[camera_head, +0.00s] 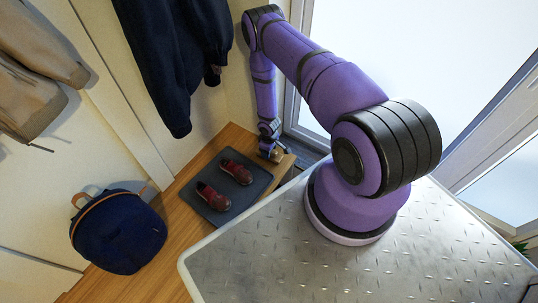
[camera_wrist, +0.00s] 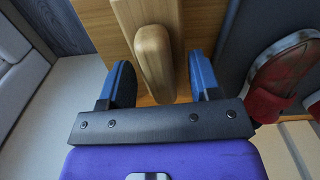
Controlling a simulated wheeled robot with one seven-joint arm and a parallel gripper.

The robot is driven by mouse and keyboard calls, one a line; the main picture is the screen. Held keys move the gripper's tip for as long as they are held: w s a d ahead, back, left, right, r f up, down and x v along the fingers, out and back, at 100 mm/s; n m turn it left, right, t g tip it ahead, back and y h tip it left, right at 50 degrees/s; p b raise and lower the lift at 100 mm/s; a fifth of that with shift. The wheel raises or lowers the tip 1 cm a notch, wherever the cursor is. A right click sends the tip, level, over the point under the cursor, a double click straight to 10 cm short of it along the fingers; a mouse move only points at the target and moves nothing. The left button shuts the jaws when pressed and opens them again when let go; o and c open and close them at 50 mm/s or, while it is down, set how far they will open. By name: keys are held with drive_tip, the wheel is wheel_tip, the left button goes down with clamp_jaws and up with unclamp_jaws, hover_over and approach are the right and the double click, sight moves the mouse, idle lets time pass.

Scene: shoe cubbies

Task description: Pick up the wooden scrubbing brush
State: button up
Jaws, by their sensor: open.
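The wooden scrubbing brush (camera_wrist: 153,52) is pale wood, with a rounded block in front of a wider wooden piece that runs off the top of the wrist view. In the head view a small part of it (camera_head: 277,155) shows beside my gripper (camera_head: 268,149), on the wooden surface near its corner. In the wrist view my gripper (camera_wrist: 160,70) is open, with one blue-padded finger on each side of the rounded block. Gaps show between the fingers and the wood. The brush's underside is hidden, and I cannot tell how far above the surface the fingertips are.
A dark tray (camera_head: 259,182) with two red shoes (camera_head: 225,185) lies close to the brush. A navy bag (camera_head: 118,231) sits to the left. A dark jacket (camera_head: 175,50) hangs above. A window frame (camera_head: 296,122) stands just right of my gripper.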

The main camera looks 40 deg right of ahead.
drive_tip(key=c, duration=1.1)
drive_tip(key=shift+o, duration=0.2)
drive_tip(key=shift+r, duration=0.1)
drive_tip(key=shift+r, duration=0.8)
wheel_tip(320, 180, up, 2)
drive_tip(key=shift+s+r, duration=0.1)
drive_tip(key=s+a, duration=0.2)
drive_tip(key=s, duration=0.5)
drive_tip(key=s+a+r, duration=0.1)
drive_tip(key=s+a, duration=0.1)
drive_tip(key=s, duration=0.6)
drive_tip(key=shift+a, duration=0.35)
